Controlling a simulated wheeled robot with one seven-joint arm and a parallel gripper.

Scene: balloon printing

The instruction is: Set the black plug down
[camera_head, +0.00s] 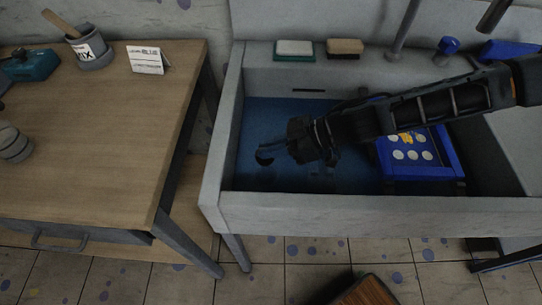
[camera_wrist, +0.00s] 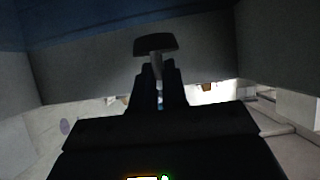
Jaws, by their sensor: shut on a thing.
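The black plug (camera_head: 264,158) hangs at the end of my gripper (camera_head: 278,148), over the left part of the sink (camera_head: 215,170). In the wrist view the plug (camera_wrist: 155,44) is a dark, wide-headed piece on a narrow pale stem, and my gripper (camera_wrist: 158,75) is shut on that stem. The sink is grey, with a blue surface (camera_head: 243,125) inside it. I cannot tell how high the plug is above that surface. My arm crosses the sink from the right and hides part of it.
A blue crate (camera_head: 455,155) with several white discs stands at the sink's right. A green-and-white sponge (camera_head: 294,48) and a brown brush (camera_head: 345,47) lie on the back ledge. A wooden table (camera_head: 100,130) stands left, with a grey mixing pot (camera_head: 92,52) and a card (camera_head: 146,59).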

